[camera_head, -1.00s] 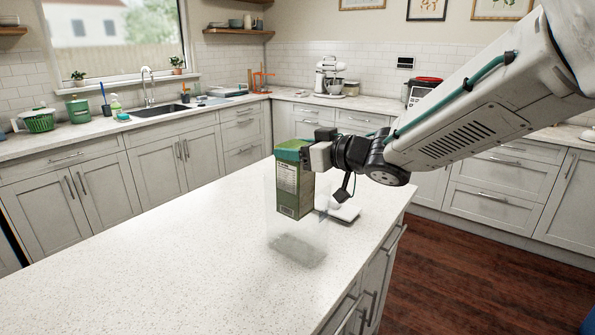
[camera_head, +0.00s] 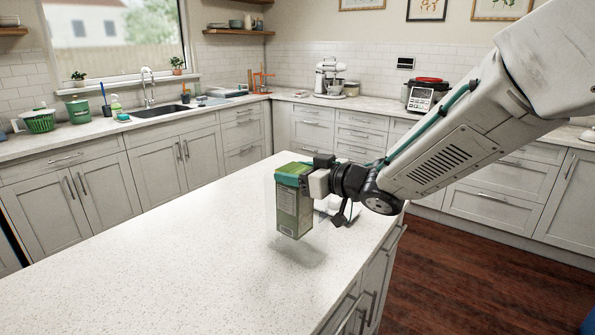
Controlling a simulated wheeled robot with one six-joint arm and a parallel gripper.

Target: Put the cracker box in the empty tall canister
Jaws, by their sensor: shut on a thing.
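The cracker box (camera_head: 294,210) is a tall green box, held upright near its top. My gripper (camera_head: 300,175) is shut on the cracker box; the box hides part of the fingers. The tall canister (camera_head: 312,251) is clear and faint, standing on the light island counter. The box overlaps the canister in view and its lower part appears to be inside the clear walls. The box's bottom edge shows above the canister's base. The canister's rim is hard to make out.
The counter is clear to the left and front. Its right edge, with drawers below, is close to the canister.

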